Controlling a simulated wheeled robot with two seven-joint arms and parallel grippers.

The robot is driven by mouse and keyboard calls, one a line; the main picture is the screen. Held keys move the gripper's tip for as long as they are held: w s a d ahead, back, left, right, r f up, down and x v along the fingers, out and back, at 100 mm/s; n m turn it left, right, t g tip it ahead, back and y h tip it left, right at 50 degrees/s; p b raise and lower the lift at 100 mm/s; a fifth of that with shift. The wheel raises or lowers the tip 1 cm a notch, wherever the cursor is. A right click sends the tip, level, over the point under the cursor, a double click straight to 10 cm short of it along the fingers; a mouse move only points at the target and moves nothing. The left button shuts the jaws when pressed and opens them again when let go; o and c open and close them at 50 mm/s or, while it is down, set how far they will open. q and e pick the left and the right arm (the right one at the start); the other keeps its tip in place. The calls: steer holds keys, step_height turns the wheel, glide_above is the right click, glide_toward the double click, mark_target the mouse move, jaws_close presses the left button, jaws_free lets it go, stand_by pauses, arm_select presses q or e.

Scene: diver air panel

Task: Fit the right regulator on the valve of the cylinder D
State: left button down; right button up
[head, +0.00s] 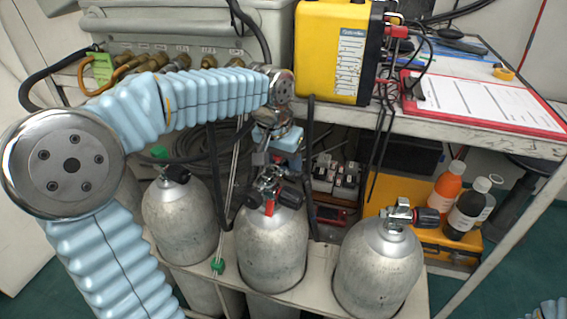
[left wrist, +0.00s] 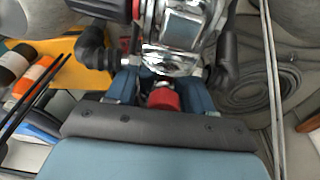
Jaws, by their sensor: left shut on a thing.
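My left gripper (head: 274,150) reaches down over the middle cylinder (head: 270,245), partly hidden by my wrist. In the left wrist view its blue fingers (left wrist: 163,90) are shut around a red part of a chrome regulator (left wrist: 180,30). The regulator (head: 268,183) is at the top of the middle cylinder, by its valve with a black knob (head: 290,197). I cannot tell whether it is seated. The left cylinder (head: 180,220) has a valve with a black knob (head: 177,174). The right cylinder (head: 378,265) has a bare-looking chrome valve (head: 400,213). I see no cylinder letters. My right gripper is out of view.
A green-tagged panel with brass fittings (head: 180,62) stands behind. A yellow case (head: 335,50) and a red clipboard (head: 490,103) are on the bench. Black hoses (head: 312,170) hang beside the middle cylinder. Orange (head: 446,186) and dark (head: 467,210) bottles stand at right.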

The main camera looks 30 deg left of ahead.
arm_select(q)
steer(key=shift+f, duration=0.2)
steer(key=shift+c, duration=1.7)
jaws_free()
steer(key=shift+f, duration=0.1)
steer(key=p+v, duration=0.1)
steer(key=v, duration=1.2)
steer(key=shift+d, duration=0.1)
steer(key=shift+s+r, duration=0.15)
steer(key=shift+r, duration=0.35)
